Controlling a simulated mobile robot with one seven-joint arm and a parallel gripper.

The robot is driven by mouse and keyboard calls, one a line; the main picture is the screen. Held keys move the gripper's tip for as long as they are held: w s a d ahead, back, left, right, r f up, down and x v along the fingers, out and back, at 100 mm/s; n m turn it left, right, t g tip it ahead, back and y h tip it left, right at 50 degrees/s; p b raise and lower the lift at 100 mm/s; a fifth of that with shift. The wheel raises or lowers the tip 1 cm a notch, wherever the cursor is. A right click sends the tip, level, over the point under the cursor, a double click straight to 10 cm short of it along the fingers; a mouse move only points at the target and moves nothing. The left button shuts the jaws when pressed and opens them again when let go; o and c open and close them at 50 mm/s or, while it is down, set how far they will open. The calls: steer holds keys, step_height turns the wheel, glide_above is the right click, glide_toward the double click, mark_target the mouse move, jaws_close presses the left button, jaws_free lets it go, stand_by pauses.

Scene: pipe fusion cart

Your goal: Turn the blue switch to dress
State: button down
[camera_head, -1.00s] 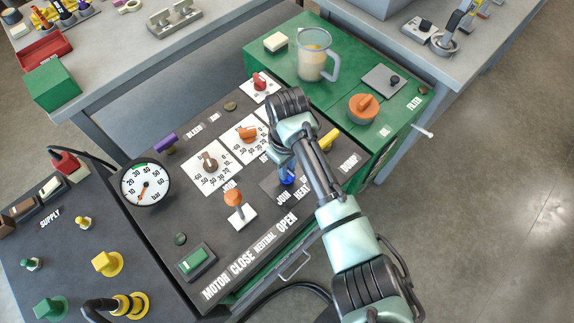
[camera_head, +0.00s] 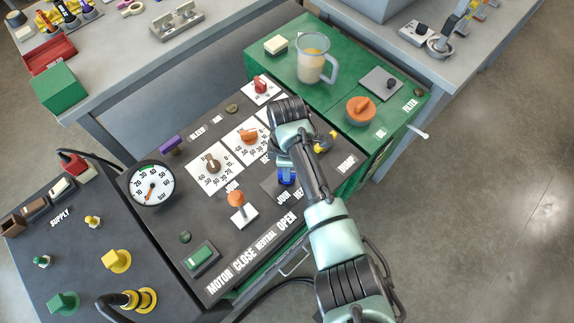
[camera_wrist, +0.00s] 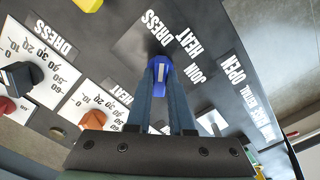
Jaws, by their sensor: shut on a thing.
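The blue switch (camera_head: 287,177) sits on the dark sloping panel, mostly covered by my arm in the head view. In the wrist view the blue switch (camera_wrist: 160,65) stands between the two fingertips of my gripper (camera_wrist: 160,73), which is shut on it from above. The printed words DRESS (camera_wrist: 165,28), HEAT (camera_wrist: 195,50) and JOIN (camera_wrist: 198,76) fan out around the switch. DRESS lies just beyond its far end in that view. The fingers hide part of the switch, so I cannot tell exactly which word it points to.
An orange-topped lever (camera_head: 236,199) stands left of the switch. Dials with orange (camera_head: 249,136) and brown (camera_head: 212,164) knobs lie behind. A glass jug (camera_head: 312,58) stands on the green cabinet.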

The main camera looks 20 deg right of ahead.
steer(key=shift+n, duration=0.6)
steer(key=c, duration=0.8)
jaws_free()
step_height(320, 180, up, 13)
